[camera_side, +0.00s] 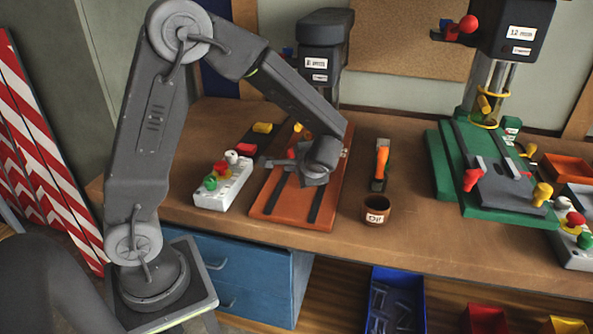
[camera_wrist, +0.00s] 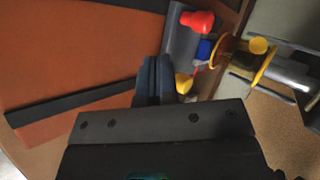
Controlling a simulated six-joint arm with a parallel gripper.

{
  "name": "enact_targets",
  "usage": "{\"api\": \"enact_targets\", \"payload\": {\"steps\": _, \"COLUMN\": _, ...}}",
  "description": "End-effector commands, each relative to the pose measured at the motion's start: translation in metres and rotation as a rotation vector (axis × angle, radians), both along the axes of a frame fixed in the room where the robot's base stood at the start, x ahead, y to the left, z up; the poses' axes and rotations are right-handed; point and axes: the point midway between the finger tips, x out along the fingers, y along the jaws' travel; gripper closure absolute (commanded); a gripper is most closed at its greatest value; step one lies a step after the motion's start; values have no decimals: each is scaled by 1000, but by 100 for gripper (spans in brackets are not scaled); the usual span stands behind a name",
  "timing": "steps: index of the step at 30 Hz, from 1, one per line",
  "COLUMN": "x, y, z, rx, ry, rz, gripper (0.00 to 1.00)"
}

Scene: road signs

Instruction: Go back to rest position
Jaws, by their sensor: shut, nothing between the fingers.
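My gripper (camera_side: 311,174) is over the orange-brown base plate (camera_side: 323,209) of the left press, with my arm bent forward above the bench. In the wrist view my gripper's fingers (camera_wrist: 155,78) are together with nothing between them. Beyond them are a grey block, a red knob (camera_wrist: 197,21), a yellow ring (camera_wrist: 266,67) and a grey column. A dark slot (camera_wrist: 70,103) crosses the orange plate. My arm hides part of the left press; whether the fingertips touch anything is not clear.
The left press head (camera_side: 325,28) stands behind my arm. A control box (camera_side: 224,182) with coloured buttons is left of the plate. A small brown cup (camera_side: 376,211) and an orange-handled tool (camera_side: 382,163) are right. A green-based press (camera_side: 450,180) stands farther right.

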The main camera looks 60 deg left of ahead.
Motion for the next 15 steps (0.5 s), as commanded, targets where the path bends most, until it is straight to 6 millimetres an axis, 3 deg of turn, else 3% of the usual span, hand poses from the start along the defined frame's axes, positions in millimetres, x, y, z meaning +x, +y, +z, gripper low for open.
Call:
{"api": "enact_targets", "payload": {"steps": 6, "x": -7, "y": -30, "z": 29, "rx": 0, "ry": -1, "rz": -3, "gripper": 100}}
{"api": "enact_targets", "payload": {"steps": 15, "x": -19, "y": -46, "z": 49, "rx": -33, "ry": -6, "rz": 13, "gripper": 100}}
